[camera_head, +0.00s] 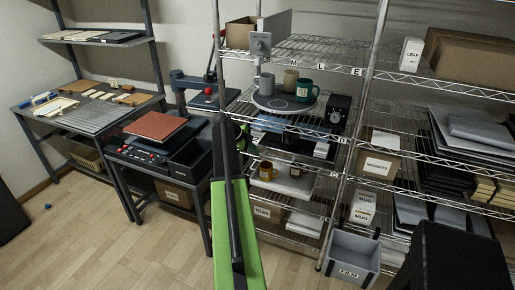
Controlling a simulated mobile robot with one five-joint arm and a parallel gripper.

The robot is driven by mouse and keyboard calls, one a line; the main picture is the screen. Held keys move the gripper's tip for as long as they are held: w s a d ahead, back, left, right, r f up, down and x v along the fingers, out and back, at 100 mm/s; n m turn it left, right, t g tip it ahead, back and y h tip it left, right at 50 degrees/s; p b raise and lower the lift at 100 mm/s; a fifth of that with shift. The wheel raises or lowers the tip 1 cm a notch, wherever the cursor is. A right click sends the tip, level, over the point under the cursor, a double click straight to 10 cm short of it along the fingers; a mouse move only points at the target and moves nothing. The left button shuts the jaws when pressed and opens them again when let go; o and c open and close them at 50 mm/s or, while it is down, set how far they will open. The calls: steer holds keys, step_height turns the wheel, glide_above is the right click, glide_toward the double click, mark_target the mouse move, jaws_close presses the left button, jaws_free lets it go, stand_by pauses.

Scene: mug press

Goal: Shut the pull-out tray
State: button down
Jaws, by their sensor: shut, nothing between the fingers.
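A pale, flat tray (296,184) shows on a middle-low level of the wire rack, right of my arm. Two amber-brown mugs, one on the left (266,171) and one on the right (295,170), stand on it. I cannot tell for sure that this is the pull-out tray, or how far it is out. My green and black arm reaches up from the bottom centre. My gripper (243,138) seems to be the small dark end in front of the rack's left side, shut and empty. Its fingers are small and hard to make out.
A round turntable (268,108) holds a grey, a beige and a green mug above. A press with a red pad (155,125) stands at left, beside a bench (75,117). Open floor lies at lower left.

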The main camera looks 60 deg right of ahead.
steer(key=p+v, duration=0.8)
steer(key=v, duration=0.2)
steer(key=shift+a, duration=0.45)
steer(key=shift+s, duration=0.15)
